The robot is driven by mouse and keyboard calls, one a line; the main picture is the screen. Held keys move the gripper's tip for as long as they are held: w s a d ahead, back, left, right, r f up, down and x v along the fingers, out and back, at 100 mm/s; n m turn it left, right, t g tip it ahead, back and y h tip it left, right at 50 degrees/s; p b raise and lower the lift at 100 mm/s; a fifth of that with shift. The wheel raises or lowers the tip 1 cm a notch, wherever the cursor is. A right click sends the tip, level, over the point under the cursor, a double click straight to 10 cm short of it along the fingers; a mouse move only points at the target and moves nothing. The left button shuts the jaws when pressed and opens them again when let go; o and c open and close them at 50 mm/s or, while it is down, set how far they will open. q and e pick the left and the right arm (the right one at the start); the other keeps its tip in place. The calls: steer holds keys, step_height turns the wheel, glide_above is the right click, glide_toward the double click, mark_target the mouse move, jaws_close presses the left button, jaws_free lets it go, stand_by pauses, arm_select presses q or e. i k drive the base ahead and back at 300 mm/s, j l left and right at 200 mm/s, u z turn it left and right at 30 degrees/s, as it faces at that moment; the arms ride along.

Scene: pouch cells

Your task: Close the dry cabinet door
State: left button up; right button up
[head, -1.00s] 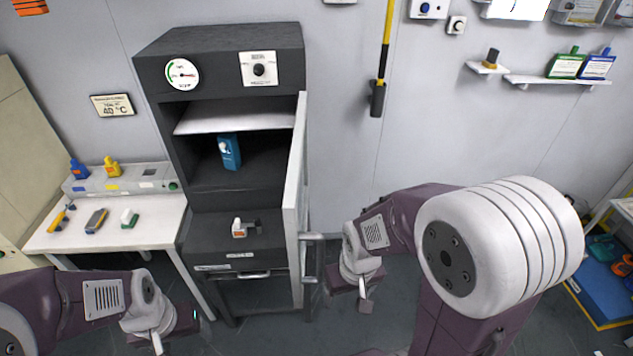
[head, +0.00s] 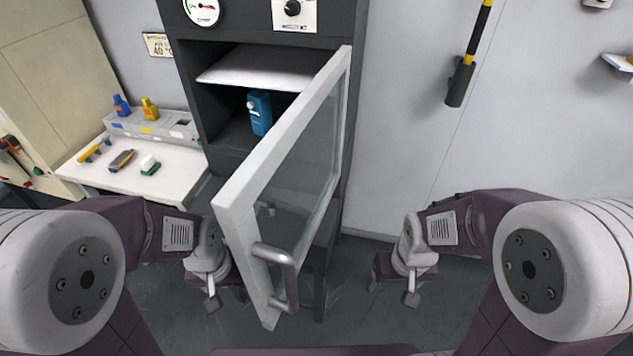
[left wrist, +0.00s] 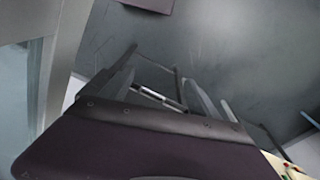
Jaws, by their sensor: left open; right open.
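The dark dry cabinet (head: 246,20) stands at the back, left of centre in the head view. Its white-framed glass door (head: 232,190) is open, hinged at the right and jutting toward me. The door's grey bar handle (head: 286,276) is near its free edge. My left gripper (head: 212,302) is open and low, left of the door's free edge, apart from the handle. The left wrist view shows its empty fingers (left wrist: 165,92) with a pale door frame (left wrist: 50,62) at the left. My right gripper (head: 411,299) is open and empty, right of the door.
A blue bottle (head: 260,112) stands inside the cabinet under a white shelf (head: 255,68). A white side table (head: 180,172) with small tools and bottles is at the left. A yellow-and-black pole (head: 466,70) is on the wall.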

mark_target(232, 206)
steer(key=k+j+u, duration=0.2)
steer(key=k+z, duration=0.1)
steer(key=k, duration=0.25)
steer(key=k+j+z, duration=0.1)
steer(key=z, duration=0.25)
steer(key=k+z, duration=0.15)
steer(key=z, duration=0.2)
steer(key=k+z, duration=0.1)
steer(key=z, duration=0.25)
